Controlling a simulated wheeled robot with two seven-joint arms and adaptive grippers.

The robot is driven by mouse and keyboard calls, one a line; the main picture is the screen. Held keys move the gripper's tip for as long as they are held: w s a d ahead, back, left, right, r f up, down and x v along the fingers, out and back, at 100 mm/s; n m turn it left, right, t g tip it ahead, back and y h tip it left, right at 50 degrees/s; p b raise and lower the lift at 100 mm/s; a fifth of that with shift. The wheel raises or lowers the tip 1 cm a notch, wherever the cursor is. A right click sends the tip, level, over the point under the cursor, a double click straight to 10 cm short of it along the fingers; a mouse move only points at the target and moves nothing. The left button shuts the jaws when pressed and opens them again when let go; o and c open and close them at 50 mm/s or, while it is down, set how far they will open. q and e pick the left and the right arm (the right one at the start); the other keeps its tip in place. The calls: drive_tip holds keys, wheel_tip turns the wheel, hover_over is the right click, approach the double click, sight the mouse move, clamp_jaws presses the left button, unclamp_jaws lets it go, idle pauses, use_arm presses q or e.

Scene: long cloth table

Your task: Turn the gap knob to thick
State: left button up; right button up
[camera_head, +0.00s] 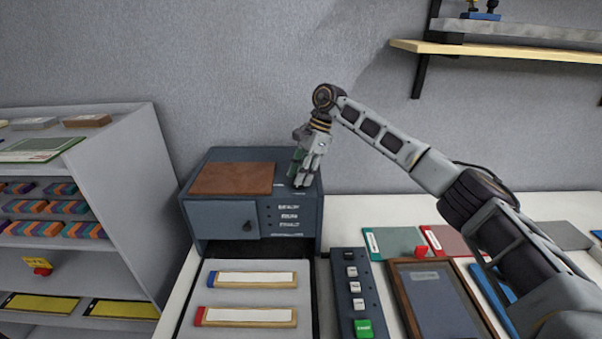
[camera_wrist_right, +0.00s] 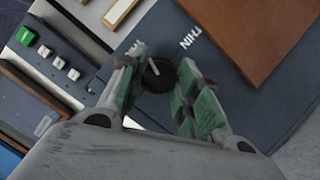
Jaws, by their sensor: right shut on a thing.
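The gap knob (camera_wrist_right: 158,76) is small, round and black, on the dark blue-grey top of the machine (camera_head: 220,230). Its pale pointer line shows in the right wrist view and points up and slightly left. The word THIN (camera_wrist_right: 190,38) stands upside down to the upper right of the knob. A second label (camera_wrist_right: 137,48) to its left is partly hidden by a finger and cannot be read. My right gripper (camera_head: 298,184) reaches down onto the machine's top right side and is shut on the knob, green pads at either side. It hides the knob in the head view. My left gripper is out of view.
A brown plate (camera_head: 232,179) lies on the machine's top, beside the gripper. A tray with two long blocks (camera_head: 250,279) and a button panel (camera_head: 350,290) with a green button lie in front. Shelving (camera_head: 120,190) stands at left; a framed panel (camera_head: 430,290) lies right.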

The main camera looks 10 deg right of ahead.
drive_tip(key=shift+w+r+n+g+h, duration=0.15)
drive_tip(key=shift+n+g, duration=0.15)
drive_tip(key=shift+n, duration=0.55)
drive_tip(key=shift+f+n+g+h, duration=0.15)
drive_tip(key=shift+n+g, duration=0.15)
drive_tip(key=shift+n, duration=0.55)
drive_tip(key=o, duration=1)
drive_tip(key=shift+r, duration=0.1)
drive_tip(key=shift+v, duration=5.9)
drive_tip(key=shift+w, duration=0.1)
